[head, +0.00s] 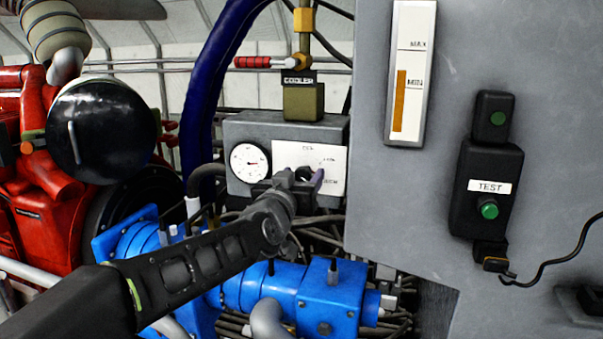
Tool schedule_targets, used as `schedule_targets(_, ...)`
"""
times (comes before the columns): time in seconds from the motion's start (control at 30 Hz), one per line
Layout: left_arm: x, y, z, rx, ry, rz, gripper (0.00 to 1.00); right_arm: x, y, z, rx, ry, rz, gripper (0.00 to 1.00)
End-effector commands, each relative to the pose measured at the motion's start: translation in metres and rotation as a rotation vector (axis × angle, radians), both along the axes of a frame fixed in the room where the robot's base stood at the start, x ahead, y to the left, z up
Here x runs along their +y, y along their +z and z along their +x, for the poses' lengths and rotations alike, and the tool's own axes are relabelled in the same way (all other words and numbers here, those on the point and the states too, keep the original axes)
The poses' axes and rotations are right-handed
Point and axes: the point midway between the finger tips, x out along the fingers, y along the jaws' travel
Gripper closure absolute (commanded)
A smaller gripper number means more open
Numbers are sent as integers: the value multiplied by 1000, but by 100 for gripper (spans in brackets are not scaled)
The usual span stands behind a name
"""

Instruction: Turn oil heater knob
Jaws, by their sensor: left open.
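A grey control box (240,130) hangs at the centre of the head view. On its front are a round white dial gauge (249,162) and a white label plate (309,155) with small lettering, too small to read fully. My left arm reaches in from the lower left, and my left gripper (303,178) is at the lower part of the plate. The gripper is open. A small purple-grey piece shows at its right finger (318,179); I cannot tell whether it is the knob or part of the gripper. The knob is otherwise hidden. My right gripper is not in view.
A large grey panel (470,60) on the right carries a level gauge (410,70) and a black TEST box (487,185) with a green button. Blue pump machinery (265,287) lies below. Red machinery (40,170) is at left. A blue hose (200,100) and COOLER valve (303,102) are near the box.

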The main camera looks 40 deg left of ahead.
Motion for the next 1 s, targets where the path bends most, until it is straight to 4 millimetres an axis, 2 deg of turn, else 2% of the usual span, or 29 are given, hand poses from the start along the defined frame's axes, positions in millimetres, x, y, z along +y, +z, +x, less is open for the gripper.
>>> schedule_targets(0.3, 1, 0, 2, -1, 1, 0, 46, 0, 0, 0, 1, 0, 0, 64)
schedule_targets(0.9, 1, 0, 2, 0, 1, 0, 95, 0, 0, 0, 1, 0, 0, 64)
schedule_targets(1.0, 1, 0, 2, 0, 1, 0, 100, 0, 0, 0, 1, 0, 0, 64)
